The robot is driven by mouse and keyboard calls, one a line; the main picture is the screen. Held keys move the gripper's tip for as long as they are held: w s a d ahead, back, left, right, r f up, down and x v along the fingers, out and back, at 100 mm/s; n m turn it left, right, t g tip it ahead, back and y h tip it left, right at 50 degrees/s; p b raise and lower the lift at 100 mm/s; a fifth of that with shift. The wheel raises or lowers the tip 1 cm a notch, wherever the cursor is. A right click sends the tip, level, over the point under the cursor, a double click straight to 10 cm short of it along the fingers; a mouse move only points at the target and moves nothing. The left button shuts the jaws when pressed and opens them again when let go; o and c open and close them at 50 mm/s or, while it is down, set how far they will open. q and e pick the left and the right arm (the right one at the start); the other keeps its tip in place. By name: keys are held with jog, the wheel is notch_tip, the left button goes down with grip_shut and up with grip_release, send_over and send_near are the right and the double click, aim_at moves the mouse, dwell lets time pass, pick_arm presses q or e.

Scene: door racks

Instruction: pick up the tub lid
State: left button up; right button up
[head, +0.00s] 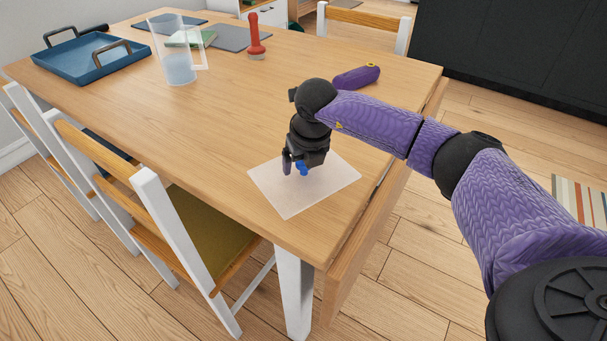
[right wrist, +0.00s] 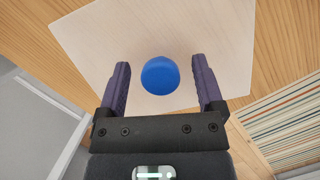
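The tub lid (head: 290,200) is a pale, square, flat sheet lying near the front right corner of the wooden table. A round blue knob (right wrist: 160,75) stands out from the lid, which fills much of the right wrist view (right wrist: 95,40). My right gripper (head: 295,169) is over the lid, pointing down. In the right wrist view its two purple fingers are spread on either side of the knob, with a gap on each side. In the head view the gripper partly hides the knob. My left gripper is not in view.
On the table (head: 215,125) stand a blue tray (head: 88,62), a clear jug (head: 178,62), a red-handled object (head: 255,38) and a purple object (head: 357,76). Chairs (head: 150,190) line the left side. The tabletop left of the lid is clear.

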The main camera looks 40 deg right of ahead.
grip_shut()
